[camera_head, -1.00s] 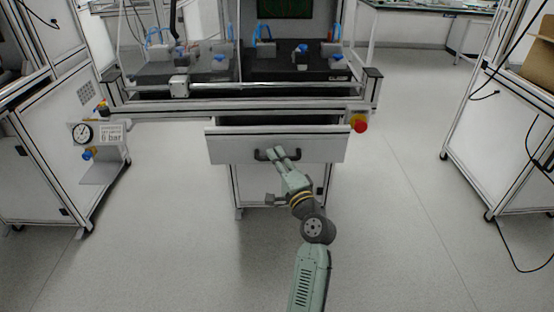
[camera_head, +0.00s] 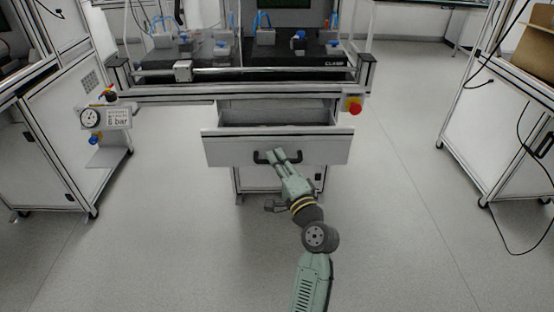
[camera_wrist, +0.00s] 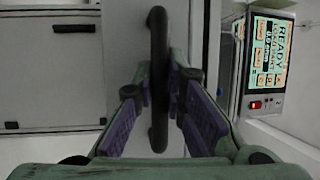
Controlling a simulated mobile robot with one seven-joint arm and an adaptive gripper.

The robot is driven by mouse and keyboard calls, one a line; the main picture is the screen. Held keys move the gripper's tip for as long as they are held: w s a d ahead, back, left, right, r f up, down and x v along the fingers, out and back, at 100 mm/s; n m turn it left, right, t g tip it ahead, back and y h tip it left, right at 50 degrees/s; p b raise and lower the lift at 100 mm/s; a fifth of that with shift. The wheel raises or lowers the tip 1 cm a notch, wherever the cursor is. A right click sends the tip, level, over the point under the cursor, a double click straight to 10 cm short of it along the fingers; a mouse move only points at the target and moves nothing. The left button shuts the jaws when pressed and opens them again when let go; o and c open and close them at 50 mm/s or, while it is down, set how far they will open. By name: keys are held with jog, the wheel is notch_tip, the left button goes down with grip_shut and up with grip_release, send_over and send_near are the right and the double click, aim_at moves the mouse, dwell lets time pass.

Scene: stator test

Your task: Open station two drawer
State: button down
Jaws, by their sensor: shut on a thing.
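The station drawer (camera_head: 225,150) has a white front and stands pulled out below the station's work surface in the head view. A black bar handle (camera_head: 262,157) sits in the middle of the front. My gripper (camera_head: 283,155) is shut on this handle. In the wrist view the handle (camera_wrist: 158,40) runs upright between the two purple-padded fingers of my gripper (camera_wrist: 160,95).
The station top (camera_head: 240,92) above carries several blue-and-white fixtures. A red emergency button (camera_head: 354,108) is at its right corner. A pressure gauge panel (camera_head: 105,117) stands at left. Other cabinets flank both sides. The grey floor (camera_head: 390,230) in front is clear. A lit display (camera_wrist: 270,55) shows in the wrist view.

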jog(key=c, duration=1.9)
grip_release()
jog(key=v, duration=1.2)
